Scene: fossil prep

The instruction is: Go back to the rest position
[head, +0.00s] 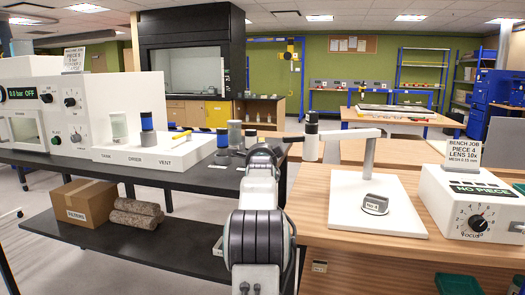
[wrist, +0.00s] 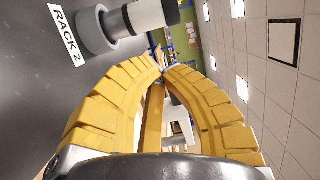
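My gripper (wrist: 163,71) shows in the wrist view as ribbed yellow fingers whose tips come together. Nothing shows held between them. Beside it, at the top left of the picture, is a white and black cylinder (wrist: 145,16) at a grey ring holder (wrist: 95,30), apart from the fingers. A "RACK 2" label (wrist: 67,38) lies by the holder. In the head view my arm stands upright in the middle, and my gripper is hidden behind it.
Left is a black bench with a white TANK, DRIER and VENT unit (head: 150,157), blue-topped cylinders and a clear jar (head: 235,134). A cardboard box (head: 85,202) sits on the lower shelf.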

